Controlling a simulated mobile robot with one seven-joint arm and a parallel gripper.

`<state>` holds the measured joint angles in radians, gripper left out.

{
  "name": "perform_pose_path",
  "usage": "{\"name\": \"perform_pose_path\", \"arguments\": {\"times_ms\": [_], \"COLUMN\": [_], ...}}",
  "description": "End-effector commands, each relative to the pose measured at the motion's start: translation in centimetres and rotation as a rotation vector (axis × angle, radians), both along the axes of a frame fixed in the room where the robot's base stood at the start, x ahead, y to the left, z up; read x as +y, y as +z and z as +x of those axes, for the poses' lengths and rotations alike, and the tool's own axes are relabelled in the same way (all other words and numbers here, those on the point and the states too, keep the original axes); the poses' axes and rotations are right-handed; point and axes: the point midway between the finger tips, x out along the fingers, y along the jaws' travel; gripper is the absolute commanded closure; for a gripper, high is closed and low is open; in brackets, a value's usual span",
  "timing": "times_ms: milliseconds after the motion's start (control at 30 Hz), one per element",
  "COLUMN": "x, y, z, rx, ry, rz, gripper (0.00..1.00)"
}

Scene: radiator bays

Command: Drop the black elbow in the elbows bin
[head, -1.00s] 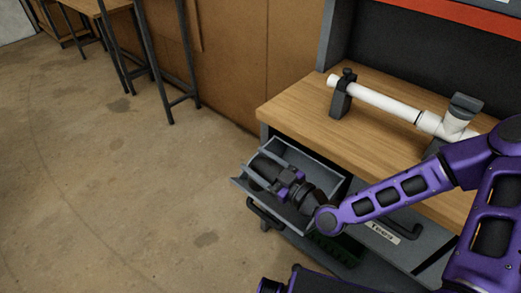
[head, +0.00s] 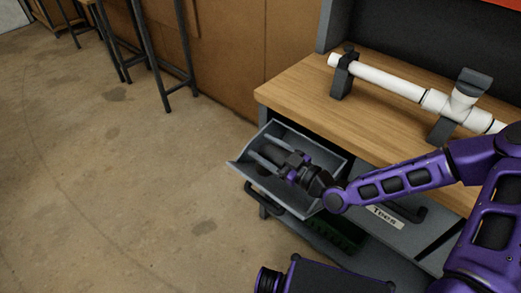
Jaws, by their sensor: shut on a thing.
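A grey bin (head: 236,166) is pulled out like a drawer from under the wooden worktop. Its front label is not in sight, so I cannot read whether it says elbows. My gripper (head: 268,157) is inside the bin's opening, pointing left, with its two grey fingers low between the bin walls. It is shut on the black elbow (head: 264,171), of which only a dark part shows by the fingers. The rest is hidden by the gripper and by shadow. I cannot tell whether the elbow touches the bin floor.
A closed drawer labelled Tees (head: 384,216) is to the right, with a dark handle. White pipe (head: 383,90) with a tee fitting rests on dark stands on the worktop (head: 300,95). A green bin (head: 338,234) is below. The floor to the left is clear; black-legged stools stand farther back.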

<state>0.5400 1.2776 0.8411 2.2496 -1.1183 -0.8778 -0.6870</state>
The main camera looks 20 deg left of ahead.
Motion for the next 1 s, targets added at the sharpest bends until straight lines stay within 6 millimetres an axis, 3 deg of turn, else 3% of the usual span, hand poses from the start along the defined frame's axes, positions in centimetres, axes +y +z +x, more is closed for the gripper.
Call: {"name": "perform_pose_path", "arguments": {"times_ms": [400, 900, 933, 1000], "x": [-0.9, -1.1, -1.1, -1.1], "y": [-3.0, -3.4, -3.4, -3.4], "z": [2.2, 2.7, 2.7, 2.7], "rx": [-0.001, 0.0, 0.0, 0.0], "ry": [0.0, 0.0, 0.0, 0.0], "rz": [0.0, 0.0, 0.0, 0.0], "gripper": [0.92, 0.92, 0.27, 0.15]}}
